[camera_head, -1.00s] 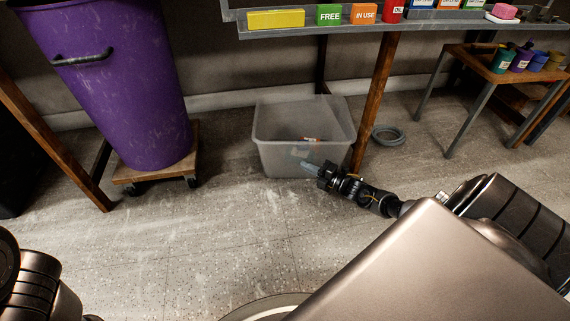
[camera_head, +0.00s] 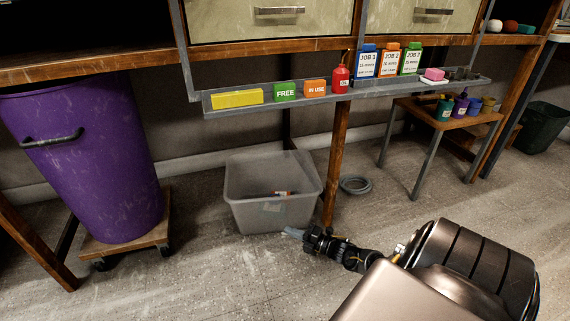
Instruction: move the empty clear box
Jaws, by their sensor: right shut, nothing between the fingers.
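A clear box (camera_head: 273,214) stands upright on the floor under the bench, left of a wooden leg. A few small items, one orange and white, show inside it or through its wall. My right gripper (camera_head: 291,233) is shut and empty, low at the box's front right corner. I cannot tell whether its tips touch the box. My left gripper is out of view.
A purple bin (camera_head: 90,165) stands on a wheeled wooden dolly (camera_head: 125,246) at left. A wooden bench leg (camera_head: 335,165) and a grey coil (camera_head: 355,185) are right of the box. A shelf (camera_head: 300,100) with labelled blocks hangs above. The floor in front is clear.

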